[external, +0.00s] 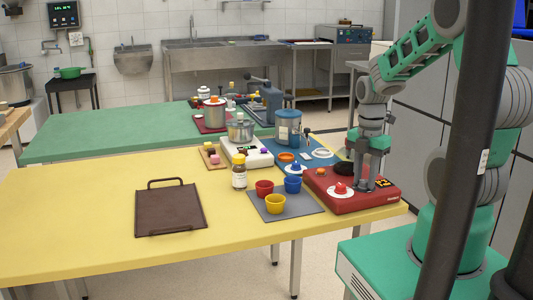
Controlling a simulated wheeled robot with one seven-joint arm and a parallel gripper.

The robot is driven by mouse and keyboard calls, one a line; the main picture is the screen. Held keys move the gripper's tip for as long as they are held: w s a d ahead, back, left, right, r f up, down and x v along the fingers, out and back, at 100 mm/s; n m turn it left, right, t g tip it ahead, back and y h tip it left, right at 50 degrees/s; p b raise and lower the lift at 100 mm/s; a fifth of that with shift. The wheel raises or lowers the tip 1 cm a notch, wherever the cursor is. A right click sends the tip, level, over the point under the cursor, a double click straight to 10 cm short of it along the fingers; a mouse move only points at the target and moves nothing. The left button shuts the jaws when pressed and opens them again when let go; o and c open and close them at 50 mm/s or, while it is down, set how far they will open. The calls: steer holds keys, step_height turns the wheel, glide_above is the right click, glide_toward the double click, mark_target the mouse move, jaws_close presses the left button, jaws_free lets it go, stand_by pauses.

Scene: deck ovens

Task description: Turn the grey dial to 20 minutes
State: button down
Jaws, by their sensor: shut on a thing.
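A red box-shaped unit (350,207) sits at the right end of the yellow table. Its top carries a red knob (340,188) on a white disc, a small orange button, a black round part (343,168) and a yellow-black label (382,183). My gripper (364,187) points straight down over the right part of this top, its fingertips low at the surface. It is shut on the grey dial there. The dial is mostly hidden by the grey fingers, so its pointer and the minute marks cannot be read.
A blue knob (296,169) on a white disc is left of the red unit. Red, yellow and blue cups stand on a grey mat (310,207). A bottle (239,175), a white scale-like unit with a pot, and a blue canister (288,128) stand nearby. A brown tray (170,213) lies left.

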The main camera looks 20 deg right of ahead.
steer(key=m, duration=1.1)
steer(key=shift+m, duration=0.4)
steer(key=m, duration=1.1)
steer(key=shift+m, duration=0.3)
steer(key=c, duration=1.1)
jaws_free()
steer(key=shift+o, duration=0.2)
